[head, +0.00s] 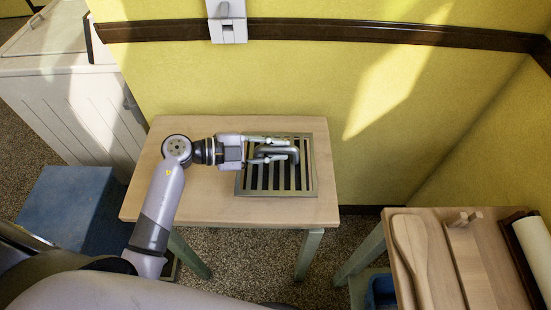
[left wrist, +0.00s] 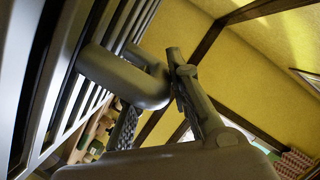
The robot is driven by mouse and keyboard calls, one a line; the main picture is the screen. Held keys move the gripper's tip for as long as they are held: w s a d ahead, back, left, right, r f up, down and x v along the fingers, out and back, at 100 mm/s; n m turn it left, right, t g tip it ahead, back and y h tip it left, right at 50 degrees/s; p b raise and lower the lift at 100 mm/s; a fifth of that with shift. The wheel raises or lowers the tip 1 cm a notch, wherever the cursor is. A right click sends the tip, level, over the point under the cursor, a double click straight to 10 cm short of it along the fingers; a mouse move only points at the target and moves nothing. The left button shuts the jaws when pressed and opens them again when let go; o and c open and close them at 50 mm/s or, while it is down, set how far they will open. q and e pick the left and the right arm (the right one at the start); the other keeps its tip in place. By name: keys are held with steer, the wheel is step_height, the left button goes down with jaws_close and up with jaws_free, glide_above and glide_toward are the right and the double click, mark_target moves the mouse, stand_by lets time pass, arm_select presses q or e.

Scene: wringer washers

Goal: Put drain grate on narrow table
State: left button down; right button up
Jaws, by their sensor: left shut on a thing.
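The drain grate (head: 305,178) is a dark metal square frame with parallel bars and a raised loop handle (head: 270,152). In the head view it lies flat over the right part of the narrow table (head: 200,205), a light wooden top on grey-green legs. I cannot tell whether the grate touches the top. My left gripper (head: 288,148) comes from the left and is shut on the handle. My right gripper is not in view.
A yellow wall with a dark rail (head: 370,34) stands behind the table. A white cabinet (head: 75,105) and a blue box (head: 70,200) are on the left. Another wooden table (head: 440,225) with wooden items and a white roll (head: 535,245) is at the lower right.

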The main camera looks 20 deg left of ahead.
mark_target(276, 162)
arm_select(q)
steer(key=shift+f, duration=2.15)
steer(key=c, duration=2)
jaws_free()
steer(key=shift+f, duration=0.2)
steer(key=o, duration=0.5)
steer(key=b+v, duration=0.2)
steer(key=v, duration=0.9)
steer(key=shift+s+a+r, duration=0.2)
steer(key=shift+a+r, duration=0.05)
steer(key=shift+a, duration=0.25)
